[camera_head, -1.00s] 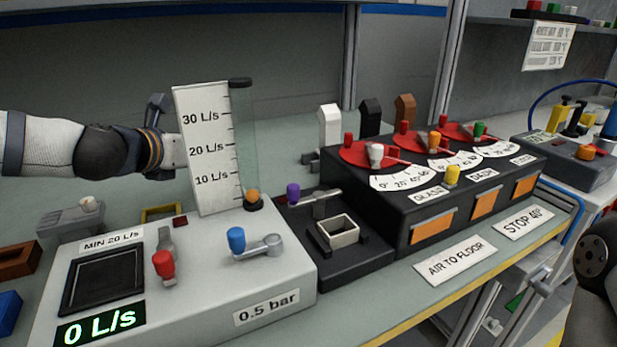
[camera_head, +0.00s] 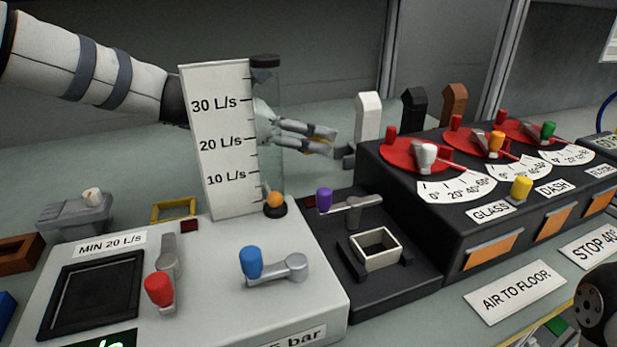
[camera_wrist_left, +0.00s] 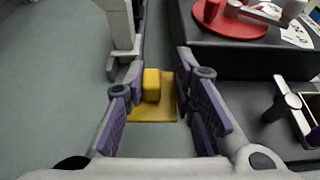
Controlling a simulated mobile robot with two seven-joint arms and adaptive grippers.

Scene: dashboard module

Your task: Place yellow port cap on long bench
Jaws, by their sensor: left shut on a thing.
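My left gripper (camera_head: 325,140) reaches in behind the flow gauge and points right. It is shut on the yellow port cap (camera_wrist_left: 152,86), which shows between the purple-padded fingers in the left wrist view (camera_wrist_left: 153,92). The cap is a small yellow block on a flat yellow plate. In the head view only a yellow sliver shows between the fingers; the rest is hidden. The long bench (camera_head: 110,172) is a grey-green surface below and behind the modules. I cannot tell whether the cap touches it.
The clear gauge tube (camera_head: 268,105) and its white scale board (camera_head: 217,130) stand in front of my left wrist. A white upright lever (camera_head: 368,117) stands just right of the fingertips, beside the black dial console (camera_head: 420,205). Bare bench lies at the back left.

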